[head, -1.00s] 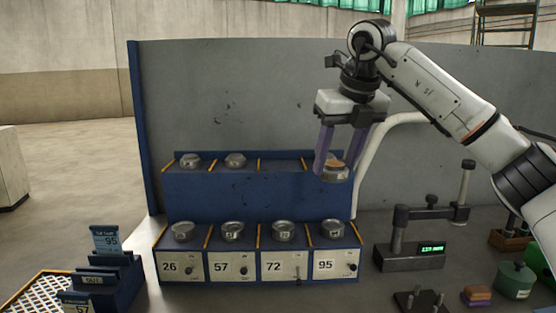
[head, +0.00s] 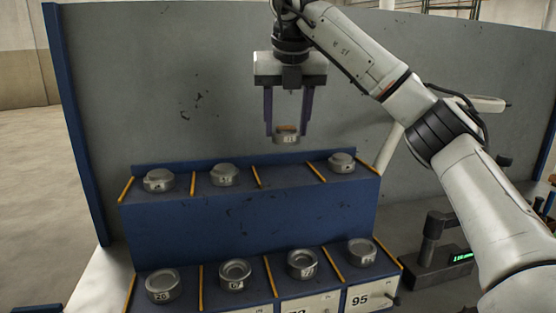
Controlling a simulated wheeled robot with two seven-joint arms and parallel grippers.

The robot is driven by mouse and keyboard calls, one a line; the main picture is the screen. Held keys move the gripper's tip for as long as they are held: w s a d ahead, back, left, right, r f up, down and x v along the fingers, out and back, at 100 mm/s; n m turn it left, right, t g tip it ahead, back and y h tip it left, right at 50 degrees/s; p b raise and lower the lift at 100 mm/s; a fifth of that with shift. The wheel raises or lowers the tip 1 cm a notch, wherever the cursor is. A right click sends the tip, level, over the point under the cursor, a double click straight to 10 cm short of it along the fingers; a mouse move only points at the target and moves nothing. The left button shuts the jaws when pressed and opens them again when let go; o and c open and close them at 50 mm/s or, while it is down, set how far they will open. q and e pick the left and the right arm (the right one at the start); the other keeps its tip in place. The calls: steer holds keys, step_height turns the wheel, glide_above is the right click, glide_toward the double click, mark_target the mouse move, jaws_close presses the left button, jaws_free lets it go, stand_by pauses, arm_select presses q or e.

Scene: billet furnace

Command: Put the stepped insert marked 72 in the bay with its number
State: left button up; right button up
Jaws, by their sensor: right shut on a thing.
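My right gripper (head: 288,132) is shut on a round metal stepped insert (head: 287,139) with a brownish top. Its front has a small mark, too small to read surely. The gripper holds it in the air above the upper shelf of the blue rack (head: 245,218), over the third bay (head: 287,176), which looks empty between its yellow dividers. Similar metal pieces sit in the upper first (head: 158,181), second (head: 224,175) and fourth (head: 341,163) bays. My left gripper is not in view.
The lower row holds round metal pieces (head: 302,264) in its bays. The number plate 95 (head: 370,297) is at right; the other plates are mostly cut off by the picture's bottom. A grey panel (head: 180,90) stands behind. A device with a green display (head: 461,257) stands at right.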

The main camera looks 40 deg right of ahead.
step_height(320, 180, down, 3)
steer(key=shift+s+r, duration=0.1)
steer(key=shift+s, duration=0.05)
steer(key=shift+f, duration=2.25)
steer(key=o, duration=1.6)
steer(key=shift+f, duration=0.1)
steer(key=shift+c, duration=0.2)
steer(key=v, duration=1.2)
